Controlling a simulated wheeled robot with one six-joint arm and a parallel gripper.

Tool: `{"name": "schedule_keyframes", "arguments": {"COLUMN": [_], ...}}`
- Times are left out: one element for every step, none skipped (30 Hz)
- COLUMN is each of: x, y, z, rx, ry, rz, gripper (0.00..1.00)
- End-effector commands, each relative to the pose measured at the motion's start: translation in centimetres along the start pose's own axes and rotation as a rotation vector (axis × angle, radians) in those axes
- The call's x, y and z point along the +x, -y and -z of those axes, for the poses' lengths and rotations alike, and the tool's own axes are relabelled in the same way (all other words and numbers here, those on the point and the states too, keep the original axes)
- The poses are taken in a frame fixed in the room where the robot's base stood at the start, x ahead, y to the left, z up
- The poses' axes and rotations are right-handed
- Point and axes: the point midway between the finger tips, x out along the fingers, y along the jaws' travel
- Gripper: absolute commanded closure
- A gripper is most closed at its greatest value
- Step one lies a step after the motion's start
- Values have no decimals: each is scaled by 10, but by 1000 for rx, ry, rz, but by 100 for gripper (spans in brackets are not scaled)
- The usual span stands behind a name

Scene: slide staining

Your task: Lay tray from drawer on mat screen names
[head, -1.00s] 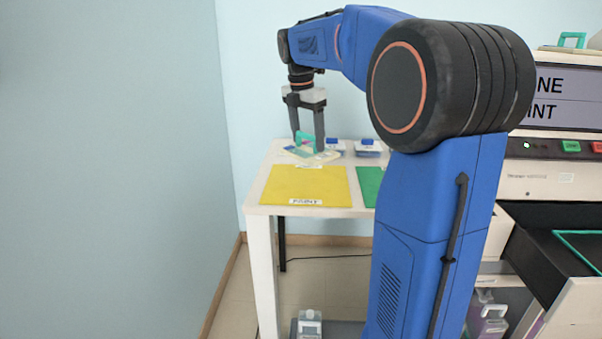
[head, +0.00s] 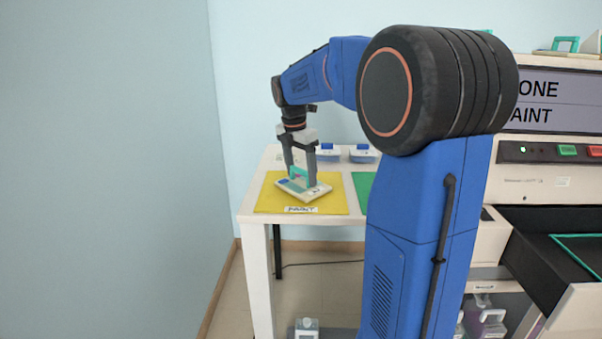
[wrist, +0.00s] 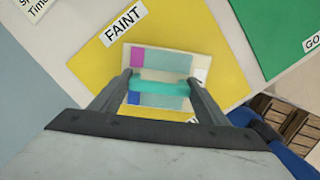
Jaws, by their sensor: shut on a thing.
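My gripper (head: 301,172) is shut on the teal handle of a small pale slide tray (head: 316,190). The tray is over the yellow mat (head: 267,203), whose front label reads FAINT; I cannot tell whether it touches the mat. In the wrist view the fingers (wrist: 162,88) grip the teal handle, and the tray (wrist: 172,60) shows magenta and blue patches, tilted relative to the yellow mat (wrist: 90,83). A green mat (head: 364,186) lies to the right, partly behind my arm. The screen (head: 555,102) shows "ONE" and "AINT"; its left part is hidden by my arm.
Two blue-lidded containers (head: 327,153) (head: 363,154) stand at the back of the white table. The drawer (head: 535,250) at right is open, with a teal-edged item (head: 577,252) inside. A wall runs along the left. Wooden crates (wrist: 268,108) show in the wrist view.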

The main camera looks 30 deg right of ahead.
Motion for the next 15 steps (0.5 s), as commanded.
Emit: {"name": "schedule_keyframes", "arguments": {"x": [2, 2, 2, 2, 2, 2, 2, 2, 2, 3, 4, 5, 4, 4, 4], "y": [0, 0, 0, 0, 0, 0, 0, 0, 0, 0, 0, 0, 0, 0, 0], "z": [0, 0, 0, 0, 0, 0, 0, 0, 0, 0, 0, 1, 1, 1, 1], "rx": [0, 0, 0, 0, 0, 0, 0, 0, 0, 0, 0, 0, 0, 0, 0], "ry": [0, 0, 1, 1, 1, 1, 1, 1, 0, 0, 0, 0, 0, 0, 0], "rz": [0, -1, -1, -1, -1, -1, -1, -1, -1, -1, -1, -1, -1, -1, -1], "gripper": [58, 58, 58, 58, 58, 58, 58, 58, 58, 58, 58, 29, 22, 15, 13]}}
